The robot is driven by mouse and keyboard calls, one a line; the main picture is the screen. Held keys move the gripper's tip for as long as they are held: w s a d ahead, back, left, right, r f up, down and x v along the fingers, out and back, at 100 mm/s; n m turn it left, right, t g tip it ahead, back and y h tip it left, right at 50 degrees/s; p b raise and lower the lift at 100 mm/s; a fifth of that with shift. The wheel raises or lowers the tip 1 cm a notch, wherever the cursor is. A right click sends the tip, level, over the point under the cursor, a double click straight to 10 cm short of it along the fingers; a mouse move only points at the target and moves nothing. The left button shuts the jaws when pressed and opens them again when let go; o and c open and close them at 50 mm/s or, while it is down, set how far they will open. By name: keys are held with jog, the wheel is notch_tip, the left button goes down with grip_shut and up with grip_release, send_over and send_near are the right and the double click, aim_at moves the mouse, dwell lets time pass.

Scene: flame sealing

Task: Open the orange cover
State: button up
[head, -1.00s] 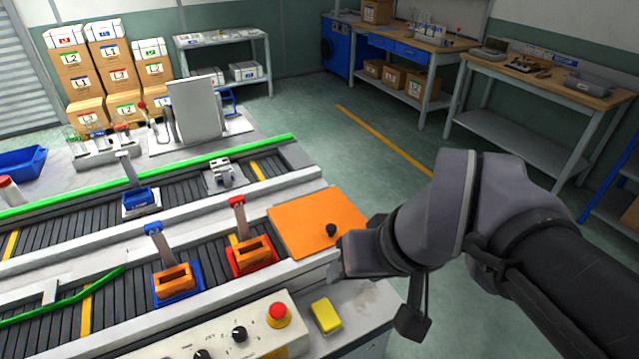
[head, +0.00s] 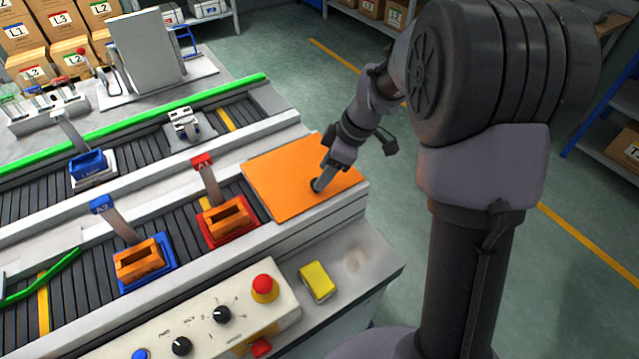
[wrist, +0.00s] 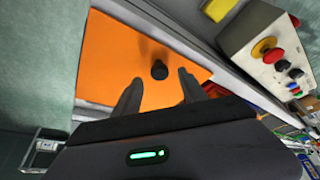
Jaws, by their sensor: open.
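The orange cover (head: 285,180) is a flat panel lying closed at the right end of the conveyor bench. It also fills the middle of the wrist view (wrist: 108,75). A small black knob (wrist: 159,70) stands on the cover, and in the wrist view it sits just ahead of the fingertips, between their lines. In the wrist view the gripper's two fingers (wrist: 158,88) are apart with nothing held. I cannot tell whether they touch the cover.
A control panel (head: 200,335) with a red button (head: 264,284) and a yellow block (head: 318,281) stand in front of the cover. A red fixture (head: 245,238) and a blue fixture (head: 165,279) hold orange parts on the conveyor to the left. Open floor lies to the right.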

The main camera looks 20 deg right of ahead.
jog(key=shift+b+x, duration=0.3)
jog(key=shift+x, duration=1.25)
jog(key=shift+c, duration=0.4)
jog(key=shift+r, duration=0.1)
grip_shut()
